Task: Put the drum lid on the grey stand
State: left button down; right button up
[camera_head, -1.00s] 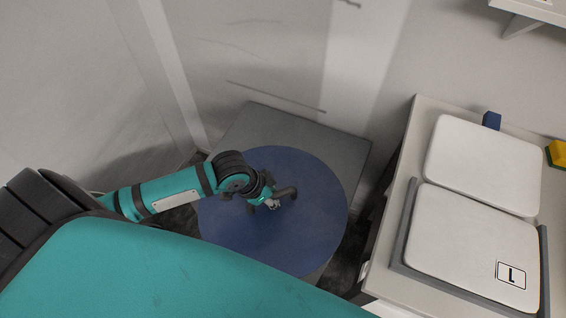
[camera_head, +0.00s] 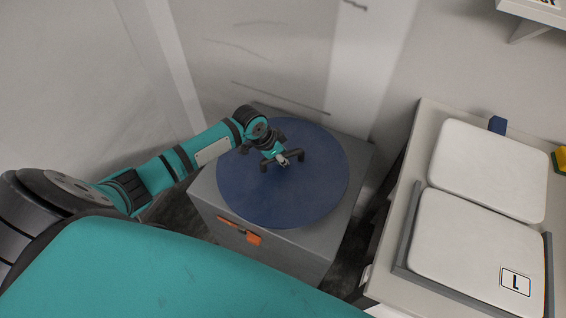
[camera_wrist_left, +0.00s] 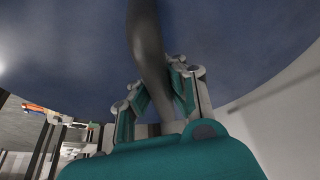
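The drum lid (camera_head: 285,205) is a wide dark blue disc with a dark bar handle (camera_head: 298,155) on top. It lies over the top of the grey stand (camera_head: 345,150), whose corners show around it. I cannot tell whether the lid rests on the stand or hangs just above it. My left gripper (camera_head: 281,160) is at the handle. In the left wrist view the handle (camera_wrist_left: 147,45) runs between the two fingers (camera_wrist_left: 160,95), which are closed on it. The lid's blue face (camera_wrist_left: 70,50) fills the background there. My right gripper is not in view.
The stand's front has an orange latch (camera_head: 253,238). Walls stand close behind and to the left. A dark gap separates stand and bench.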

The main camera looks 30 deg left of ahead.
pick_arm(q)
jog(key=shift+w+a+f, duration=0.1)
jog(key=shift+w, duration=0.35)
jog(key=shift+f, duration=1.55)
jog(key=c, duration=1.5)
grip_release()
jog(key=shift+s+f, duration=0.1)
jog(key=shift+s, duration=0.05)
jog(key=shift+o, duration=0.2)
jog(key=p+v, duration=0.1)
jog(key=v, duration=1.1)
